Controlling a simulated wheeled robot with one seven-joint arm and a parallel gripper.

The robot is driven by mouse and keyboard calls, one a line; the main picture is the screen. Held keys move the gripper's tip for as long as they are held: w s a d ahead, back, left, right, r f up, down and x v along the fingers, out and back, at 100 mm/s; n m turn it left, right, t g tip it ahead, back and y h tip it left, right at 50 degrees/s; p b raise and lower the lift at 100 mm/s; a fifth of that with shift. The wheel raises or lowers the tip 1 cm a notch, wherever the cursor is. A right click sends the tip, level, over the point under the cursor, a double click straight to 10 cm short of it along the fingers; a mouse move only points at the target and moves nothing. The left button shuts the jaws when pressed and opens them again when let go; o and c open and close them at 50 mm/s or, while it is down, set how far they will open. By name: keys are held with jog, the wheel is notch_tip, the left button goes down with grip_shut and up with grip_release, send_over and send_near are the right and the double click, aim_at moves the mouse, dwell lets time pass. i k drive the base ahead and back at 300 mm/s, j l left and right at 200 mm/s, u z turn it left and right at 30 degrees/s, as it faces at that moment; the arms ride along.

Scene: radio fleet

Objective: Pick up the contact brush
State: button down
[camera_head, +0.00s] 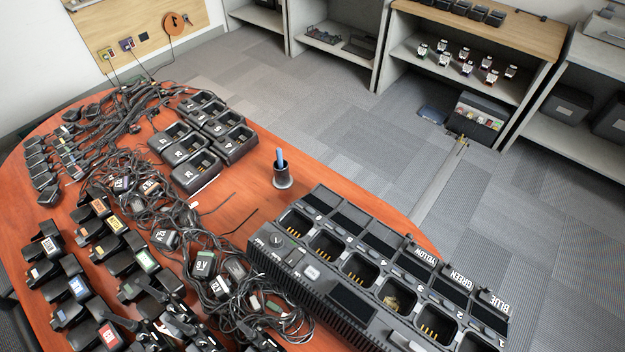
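A slim blue handle (280,158) stands upright in a small dark cup (283,180) on the reddish wooden table. It looks like the contact brush; its lower part is hidden inside the cup, so I cannot see bristles. The cup stands between a group of small black chargers and a long multi-bay charger, near the table's far edge. My gripper is not in view.
The long black charger (350,302) fills the table's right side. Small chargers (193,172) stand left of the cup. Tangled cables (205,262) and several radios or batteries cover the left and front. Bare table (238,205) surrounds the cup. Shelves (470,55) stand across the carpet.

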aim_at(279, 152)
jog(key=i+l, duration=0.25)
jog(key=l, duration=0.15)
jog(key=i+l, duration=0.3)
jog(key=i+l+u, duration=0.1)
jog(key=i+l, duration=0.15)
jog(key=l, duration=0.25)
jog(key=i+l+u, duration=0.1)
jog(key=u, duration=1.65)
